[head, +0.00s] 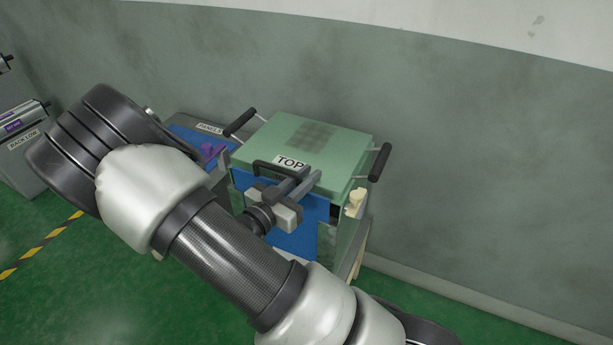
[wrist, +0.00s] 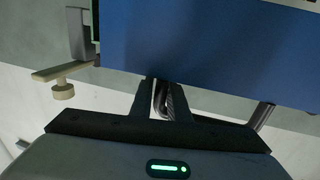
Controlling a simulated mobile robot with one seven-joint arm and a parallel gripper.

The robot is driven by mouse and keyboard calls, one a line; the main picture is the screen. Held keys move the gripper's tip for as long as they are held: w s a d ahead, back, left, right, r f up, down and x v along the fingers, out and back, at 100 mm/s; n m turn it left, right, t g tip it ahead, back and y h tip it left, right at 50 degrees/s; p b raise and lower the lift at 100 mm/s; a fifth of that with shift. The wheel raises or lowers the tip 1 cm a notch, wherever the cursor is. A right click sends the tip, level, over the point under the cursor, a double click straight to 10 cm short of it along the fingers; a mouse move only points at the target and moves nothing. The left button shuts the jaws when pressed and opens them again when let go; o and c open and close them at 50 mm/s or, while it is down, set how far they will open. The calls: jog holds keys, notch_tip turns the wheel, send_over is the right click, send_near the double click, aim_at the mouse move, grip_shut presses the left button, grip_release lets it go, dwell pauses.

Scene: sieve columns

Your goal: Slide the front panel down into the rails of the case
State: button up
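The green case (head: 335,142) stands by the wall with a lid marked TOP. The blue front panel (head: 296,240) is upright at the case's front face; it also fills the upper part of the wrist view (wrist: 215,45). Its dark handle (head: 268,166) sticks out near the panel's top. My gripper (head: 298,184) is at this handle, and its fingers (wrist: 163,100) look closed around the bar. A green upright (head: 326,243) stands at the panel's lower right. My arm hides part of the panel's left side, and I cannot tell how its edges sit in the rails.
A beige knob (head: 355,203) sits at the case's right front; a beige knob (wrist: 63,91) shows in the wrist view. Black side handles (head: 380,162) stick out from the case. A dark box marked PANELS (head: 210,127) stands to the left. The green floor (head: 90,300) at left is clear.

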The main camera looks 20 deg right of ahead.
jog(key=shift+s+a, duration=0.15)
jog(key=shift+a, duration=0.05)
dwell(0.6)
jog(key=shift+f, duration=0.15)
jog(key=shift+r, duration=0.2)
dwell(0.5)
jog(key=shift+s+a, duration=0.15)
jog(key=shift+s, duration=0.05)
dwell(1.1)
jog(key=shift+f, duration=0.2)
jog(key=shift+r, duration=0.2)
dwell(0.3)
jog(key=shift+s+a, duration=0.15)
jog(key=shift+a, duration=0.05)
dwell(1.1)
jog(key=shift+o, duration=0.4)
jog(key=shift+f, duration=0.2)
jog(key=o, duration=0.5)
